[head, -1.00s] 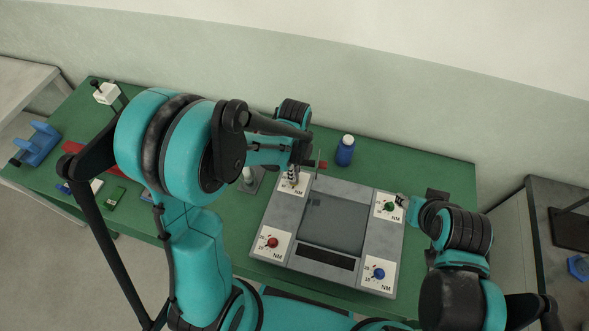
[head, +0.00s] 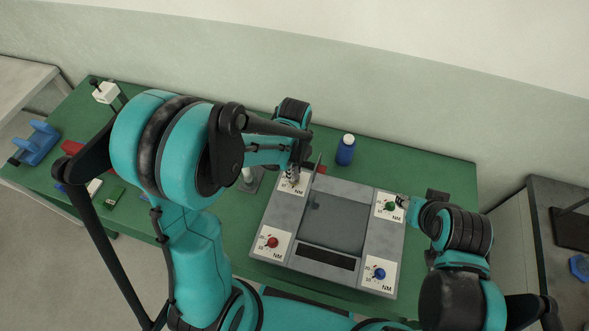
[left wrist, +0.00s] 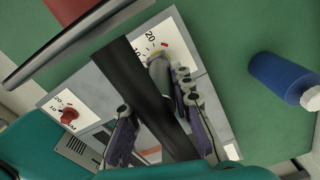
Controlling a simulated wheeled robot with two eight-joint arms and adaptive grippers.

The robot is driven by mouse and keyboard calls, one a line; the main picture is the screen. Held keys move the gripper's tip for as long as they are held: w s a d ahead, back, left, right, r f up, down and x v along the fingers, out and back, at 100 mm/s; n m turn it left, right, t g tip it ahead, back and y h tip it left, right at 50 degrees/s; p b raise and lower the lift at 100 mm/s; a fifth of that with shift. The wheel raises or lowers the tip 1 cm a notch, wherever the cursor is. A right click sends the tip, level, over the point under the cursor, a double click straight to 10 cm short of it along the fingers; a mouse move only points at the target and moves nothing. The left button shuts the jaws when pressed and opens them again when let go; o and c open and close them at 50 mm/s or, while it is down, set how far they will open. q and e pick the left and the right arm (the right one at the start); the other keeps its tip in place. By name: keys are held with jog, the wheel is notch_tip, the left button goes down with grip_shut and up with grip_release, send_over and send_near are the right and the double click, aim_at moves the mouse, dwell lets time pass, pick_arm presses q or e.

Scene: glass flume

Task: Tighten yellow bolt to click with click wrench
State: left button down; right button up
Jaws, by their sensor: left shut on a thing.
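My left gripper (head: 294,174) is at the panel's upper left corner, over the dial card (head: 285,183) there. In the left wrist view its fingers (left wrist: 157,108) are shut on the click wrench (left wrist: 135,77), a dark bar running between them. A grey rounded end reaches to the yellow bolt (left wrist: 156,56), of which only a sliver shows beside its dial. Whether the wrench is fully seated on the bolt is hidden. My right gripper (head: 403,201) is beside the green bolt (head: 390,206); its fingers are too small to judge.
The grey panel (head: 282,211) also carries a red bolt (head: 272,242) and a blue bolt (head: 379,273). A blue bottle (head: 345,152) with a white cap stands behind it. Blue holders (head: 37,144) and small items lie at the left of the green table (head: 440,172).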

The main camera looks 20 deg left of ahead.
pick_arm(q)
jog(key=shift+m, duration=1.1)
jog(key=shift+m+b, duration=0.45)
jog(key=shift+m, duration=0.75)
jog(key=shift+m, duration=1.1)
